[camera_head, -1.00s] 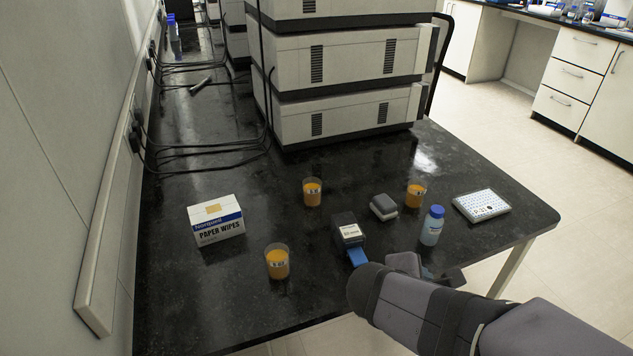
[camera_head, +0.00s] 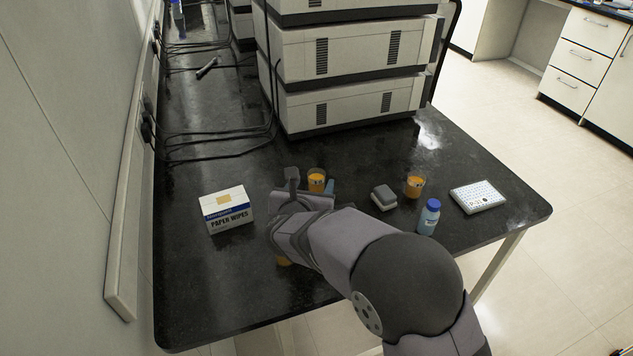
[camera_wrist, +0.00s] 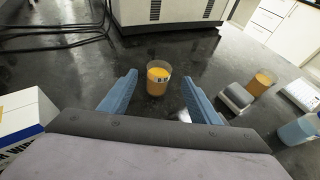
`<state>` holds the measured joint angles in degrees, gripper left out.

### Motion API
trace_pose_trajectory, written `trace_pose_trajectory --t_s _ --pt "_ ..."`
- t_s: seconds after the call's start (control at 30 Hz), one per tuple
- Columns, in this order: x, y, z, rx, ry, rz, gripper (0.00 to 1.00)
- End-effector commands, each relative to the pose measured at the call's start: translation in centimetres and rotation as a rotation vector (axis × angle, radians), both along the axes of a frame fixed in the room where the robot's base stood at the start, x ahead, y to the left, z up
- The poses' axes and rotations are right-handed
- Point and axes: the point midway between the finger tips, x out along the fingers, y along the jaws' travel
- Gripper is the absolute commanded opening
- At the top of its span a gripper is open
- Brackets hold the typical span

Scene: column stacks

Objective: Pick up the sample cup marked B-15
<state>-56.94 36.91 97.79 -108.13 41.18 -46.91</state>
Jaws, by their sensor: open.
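A clear cup of orange liquid (camera_wrist: 158,85) stands upright in the wrist view, just ahead of my gripper (camera_wrist: 160,77) and lined up with the gap between its blue fingers. Its label is too small to read surely. The same cup shows at the back middle in the head view (camera_head: 316,184). My gripper is open and empty, with the fingers either side of the line to the cup. A second orange cup (camera_head: 414,186) stands at the right, also in the wrist view (camera_wrist: 260,83). A third cup (camera_head: 284,262) is mostly hidden under my arm. Their labels are unreadable.
A paper wipes box (camera_head: 226,210) stands left of my gripper. A grey block (camera_head: 384,197), a blue-capped bottle (camera_head: 429,217) and a white well plate (camera_head: 478,197) are at the right. Stacked instruments (camera_head: 350,60) and cables (camera_head: 205,155) lie behind. Bare bench surrounds the nearest cup.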

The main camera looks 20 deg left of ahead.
Motion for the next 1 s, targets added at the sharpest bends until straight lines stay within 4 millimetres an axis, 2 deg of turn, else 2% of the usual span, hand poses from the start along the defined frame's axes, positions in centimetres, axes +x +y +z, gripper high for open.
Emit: trace_pose_trajectory --t_s 0.67,1.0 --pt "2.4 0.7 -1.3 -0.003 -0.001 0.001 0.57" --pt "5.5 1.6 -3.1 -0.002 -0.002 0.000 0.57"
